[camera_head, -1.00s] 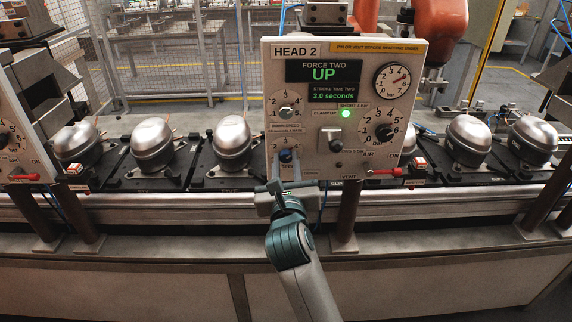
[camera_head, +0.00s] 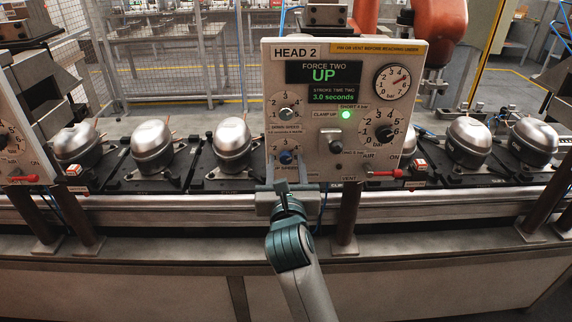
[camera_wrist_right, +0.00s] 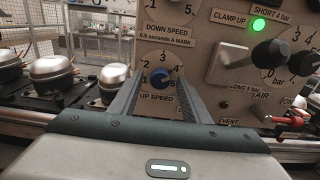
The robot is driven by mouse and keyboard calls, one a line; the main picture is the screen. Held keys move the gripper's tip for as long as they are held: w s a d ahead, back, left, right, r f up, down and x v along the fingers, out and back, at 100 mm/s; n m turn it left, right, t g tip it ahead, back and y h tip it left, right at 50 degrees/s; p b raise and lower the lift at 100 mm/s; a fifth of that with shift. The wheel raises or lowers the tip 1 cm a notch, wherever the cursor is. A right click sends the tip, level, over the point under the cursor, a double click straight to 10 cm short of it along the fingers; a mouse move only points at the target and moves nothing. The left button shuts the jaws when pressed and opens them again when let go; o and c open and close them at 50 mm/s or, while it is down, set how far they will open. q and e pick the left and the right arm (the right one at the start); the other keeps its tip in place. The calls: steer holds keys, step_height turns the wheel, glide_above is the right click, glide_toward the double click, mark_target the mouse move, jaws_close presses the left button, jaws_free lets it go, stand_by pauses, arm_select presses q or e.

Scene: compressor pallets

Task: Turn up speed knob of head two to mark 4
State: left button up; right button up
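The HEAD 2 panel (camera_head: 345,110) faces me, its screen (camera_head: 323,82) reading "FORCE TWO UP" and "3.0 seconds". The blue up speed knob (camera_head: 286,157) is at its lower left. In the right wrist view the knob (camera_wrist_right: 160,77) sits on its dial between marks 1 to 5; I cannot tell its exact pointer mark. My right gripper (camera_head: 286,178) is open and empty, just below and in front of the knob. In the wrist view its two fingers stand apart on either side of the knob, not touching it. My left gripper is not in view.
The down speed knob (camera_head: 286,113) is above. Silver compressors (camera_head: 231,136) stand on the conveyor behind. A steel rail (camera_head: 180,203) runs below.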

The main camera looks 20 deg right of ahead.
steer(key=shift+s+r, duration=0.1)
steer(key=shift+s+a, duration=0.2)
steer(key=shift+s, duration=0.35)
steer(key=p+v, duration=0.1)
steer(key=v, duration=0.9)
steer(key=shift+s, duration=0.35)
